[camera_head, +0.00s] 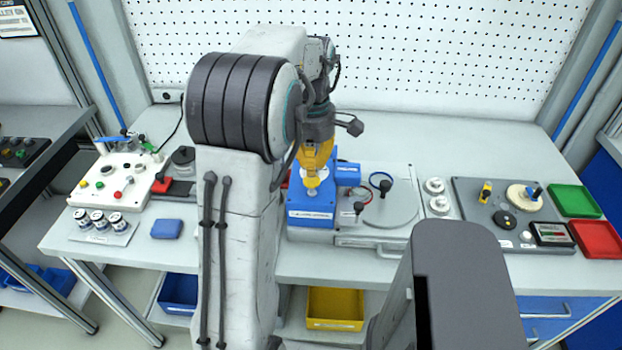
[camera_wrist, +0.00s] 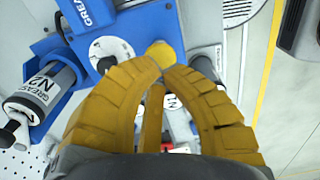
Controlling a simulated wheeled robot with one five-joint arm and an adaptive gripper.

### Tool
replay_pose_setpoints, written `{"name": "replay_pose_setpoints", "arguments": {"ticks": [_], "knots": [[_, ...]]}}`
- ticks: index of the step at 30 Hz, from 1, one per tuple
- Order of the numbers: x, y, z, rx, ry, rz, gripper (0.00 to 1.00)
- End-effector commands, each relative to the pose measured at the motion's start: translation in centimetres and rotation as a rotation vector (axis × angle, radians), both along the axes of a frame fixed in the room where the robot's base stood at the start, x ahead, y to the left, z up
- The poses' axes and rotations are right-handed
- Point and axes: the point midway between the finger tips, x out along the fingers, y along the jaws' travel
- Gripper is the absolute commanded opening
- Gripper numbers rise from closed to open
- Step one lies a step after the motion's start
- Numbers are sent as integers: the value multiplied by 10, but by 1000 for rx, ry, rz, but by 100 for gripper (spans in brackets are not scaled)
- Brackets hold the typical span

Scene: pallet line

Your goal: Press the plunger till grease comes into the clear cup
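A blue grease unit (camera_head: 311,217) stands on the bench under my gripper (camera_head: 314,182). It also shows in the wrist view (camera_wrist: 150,22), with a white round dial and a yellow round knob (camera_wrist: 162,52), which may be the plunger. My yellow fingers (camera_wrist: 163,70) arch together, and their tips meet just beside the knob. I cannot tell whether they touch it. Nothing shows held between the tips. A cartridge marked GREASE N2 (camera_wrist: 40,92) sits at the left of the unit. I cannot make out the clear cup or any grease; my fingers cover part of the unit.
A grey plate with ring-shaped parts (camera_head: 385,210) lies right of the unit. Farther right are a dark fixture board (camera_head: 470,196), a green tray (camera_head: 574,201) and a red tray (camera_head: 597,238). A white control box (camera_head: 112,182) and several small cans (camera_head: 98,219) stand left.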

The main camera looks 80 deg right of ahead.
Motion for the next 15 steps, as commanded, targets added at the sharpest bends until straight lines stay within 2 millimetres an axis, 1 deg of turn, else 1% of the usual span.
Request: {"name": "replay_pose_setpoints", "arguments": {"ticks": [15], "knots": [[0,0,-18,1,0,0,0]]}}
